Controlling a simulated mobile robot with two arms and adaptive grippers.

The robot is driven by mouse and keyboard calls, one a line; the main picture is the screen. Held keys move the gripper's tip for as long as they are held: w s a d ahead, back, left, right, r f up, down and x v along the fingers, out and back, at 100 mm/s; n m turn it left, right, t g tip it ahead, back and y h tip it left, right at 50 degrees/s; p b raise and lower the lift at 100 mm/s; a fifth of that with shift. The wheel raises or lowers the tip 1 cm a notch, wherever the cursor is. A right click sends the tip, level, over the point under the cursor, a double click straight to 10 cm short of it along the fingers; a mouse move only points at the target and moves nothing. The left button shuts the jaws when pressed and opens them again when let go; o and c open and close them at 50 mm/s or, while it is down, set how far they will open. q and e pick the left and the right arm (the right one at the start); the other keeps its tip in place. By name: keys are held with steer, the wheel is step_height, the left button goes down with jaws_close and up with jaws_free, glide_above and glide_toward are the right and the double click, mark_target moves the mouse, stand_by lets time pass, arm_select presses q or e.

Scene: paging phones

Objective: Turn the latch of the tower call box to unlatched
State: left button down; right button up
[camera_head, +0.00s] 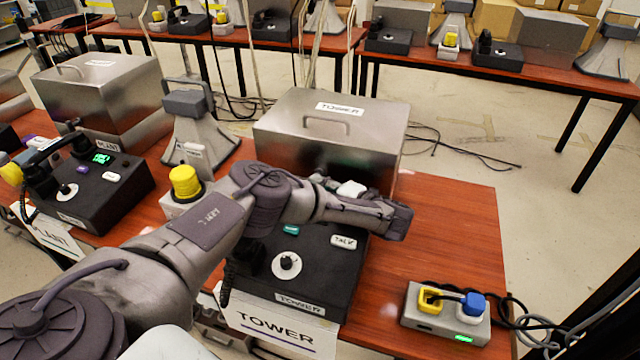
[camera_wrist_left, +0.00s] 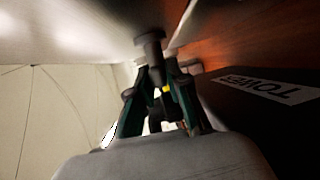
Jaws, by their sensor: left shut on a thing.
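The tower call box is a brushed metal case (camera_head: 290,125) with a top handle and a TOWER label, standing at the back of the table. My left gripper (camera_head: 318,182) is in front of its front face, partly hidden behind my own arm. In the left wrist view, the teal fingers of the gripper (camera_wrist_left: 158,68) are closed together at a dark, knob-like piece, apparently the latch (camera_wrist_left: 148,40), beside a pale metal surface. The head view does not show the latch, and its turn angle cannot be told. My right gripper is out of view.
A black TOWER phone console (camera_head: 300,275) with a dial and TALK button lies below my arm. A grey power box (camera_head: 420,325) with yellow and blue plugs is at the front right. A yellow beacon (camera_head: 185,185) and horn (camera_head: 200,140) stand left.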

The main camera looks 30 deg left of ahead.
arm_select(q)
steer(key=c, duration=1.1)
jaws_free()
steer(key=shift+w+d+r, duration=0.2)
steer(key=shift+r, duration=0.55)
steer(key=r, duration=0.8)
steer(key=shift+s+a+r, duration=0.15)
steer(key=shift+a+r, duration=0.05)
steer(key=shift+r, duration=0.05)
